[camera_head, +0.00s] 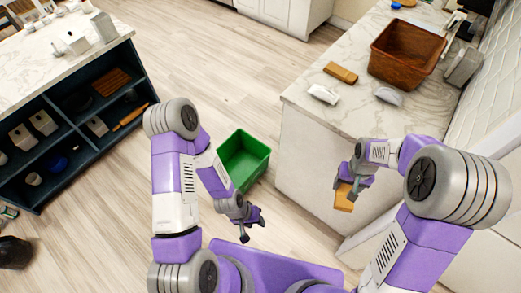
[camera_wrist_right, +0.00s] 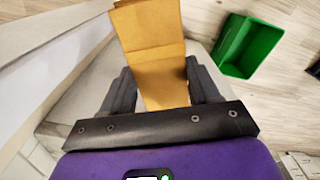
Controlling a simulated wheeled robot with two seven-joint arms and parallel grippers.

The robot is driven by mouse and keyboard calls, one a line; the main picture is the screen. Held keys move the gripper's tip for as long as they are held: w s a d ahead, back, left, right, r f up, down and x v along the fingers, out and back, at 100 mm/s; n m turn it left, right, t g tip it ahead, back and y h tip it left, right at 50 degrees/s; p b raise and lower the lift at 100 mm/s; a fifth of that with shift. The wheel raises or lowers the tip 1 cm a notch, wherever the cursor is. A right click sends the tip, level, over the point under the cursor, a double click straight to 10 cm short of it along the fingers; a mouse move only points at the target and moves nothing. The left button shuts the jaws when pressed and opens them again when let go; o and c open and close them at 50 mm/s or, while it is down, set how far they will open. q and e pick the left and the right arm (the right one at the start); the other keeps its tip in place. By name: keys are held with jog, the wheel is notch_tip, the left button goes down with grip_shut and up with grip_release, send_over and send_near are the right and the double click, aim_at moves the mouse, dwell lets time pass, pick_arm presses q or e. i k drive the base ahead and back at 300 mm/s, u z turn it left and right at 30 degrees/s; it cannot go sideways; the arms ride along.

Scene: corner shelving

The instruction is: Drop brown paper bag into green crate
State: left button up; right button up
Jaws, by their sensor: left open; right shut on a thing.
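A brown paper bag (camera_head: 343,197) hangs from my right gripper (camera_head: 352,186), beside the front of the counter. In the right wrist view the bag (camera_wrist_right: 150,45) sits between the two dark fingers of the right gripper (camera_wrist_right: 155,90), which is shut on it. The green crate (camera_head: 245,158) stands on the floor in the middle, left of the counter, and its visible inside looks empty. It also shows in the right wrist view (camera_wrist_right: 248,46), to the right of the bag and apart from it. My left gripper (camera_head: 250,222) is open and empty, in front of the crate.
A marble counter (camera_head: 320,92) at right bears a brown basket (camera_head: 405,55), another brown packet (camera_head: 341,73) and two whitish items. A dark shelf unit (camera_head: 75,130) with several objects stands at left. Wooden floor (camera_head: 215,75) lies open behind the crate.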

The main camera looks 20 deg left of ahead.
aim_at(241, 171)
jog(key=u, duration=0.8)
jog(key=i, duration=1.1)
jog(key=u, duration=0.9)
jog(key=i, duration=0.25)
jog(key=u, duration=0.35)
